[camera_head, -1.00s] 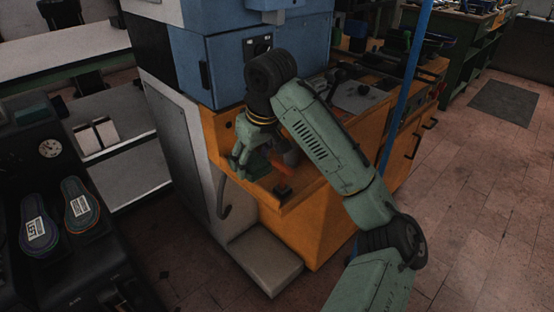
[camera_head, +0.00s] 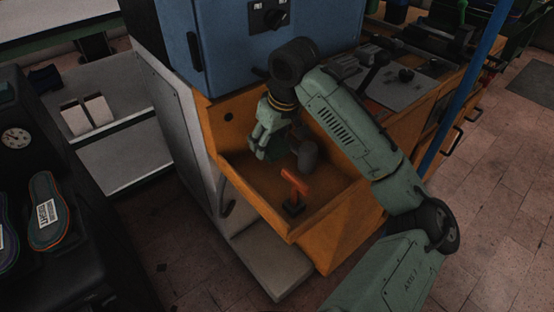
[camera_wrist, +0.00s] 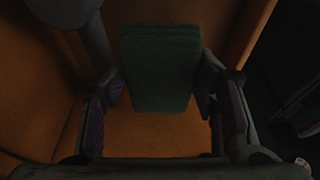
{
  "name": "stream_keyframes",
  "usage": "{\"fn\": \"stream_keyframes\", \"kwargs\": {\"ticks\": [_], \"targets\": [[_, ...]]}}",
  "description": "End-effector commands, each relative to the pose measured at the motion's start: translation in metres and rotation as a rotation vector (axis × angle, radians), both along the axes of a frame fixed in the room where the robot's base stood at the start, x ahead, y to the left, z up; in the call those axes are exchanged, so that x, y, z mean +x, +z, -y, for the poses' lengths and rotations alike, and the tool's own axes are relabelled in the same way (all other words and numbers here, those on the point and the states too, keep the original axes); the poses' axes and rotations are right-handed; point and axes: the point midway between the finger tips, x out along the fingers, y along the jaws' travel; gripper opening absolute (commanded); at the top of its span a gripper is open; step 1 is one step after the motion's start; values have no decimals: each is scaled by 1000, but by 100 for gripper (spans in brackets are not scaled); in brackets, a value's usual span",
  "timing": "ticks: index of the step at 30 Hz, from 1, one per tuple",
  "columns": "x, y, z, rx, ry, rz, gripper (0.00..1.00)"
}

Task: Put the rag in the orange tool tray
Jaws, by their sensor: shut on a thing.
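The rag (camera_wrist: 160,70) is a dark green folded piece between the two fingers of my gripper (camera_wrist: 160,95) in the wrist view. In the head view the rag (camera_head: 259,152) shows only as a small dark green patch under my gripper (camera_head: 265,140), mostly covered by the fingers. The orange tool tray (camera_head: 250,187) is a shallow walled shelf below the blue cabinet. My gripper is shut on the rag, over the back part of the tray. I cannot tell whether the rag touches the tray floor.
An orange-handled tool (camera_head: 294,185) with a dark end stands in the tray's front part. A grey cylinder (camera_head: 307,156) is right beside my gripper; it shows at the left of the wrist view (camera_wrist: 93,42). The blue cabinet (camera_head: 230,50) rises behind. Tray floor left of the tool is clear.

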Motion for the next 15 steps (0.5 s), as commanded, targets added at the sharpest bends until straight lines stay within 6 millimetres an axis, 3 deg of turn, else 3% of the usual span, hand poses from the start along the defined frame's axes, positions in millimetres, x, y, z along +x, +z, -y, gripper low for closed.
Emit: {"fn": "stream_keyframes", "kwargs": {"ticks": [15], "targets": [[0, -59, 0, 1, -1, -1, 28]]}}
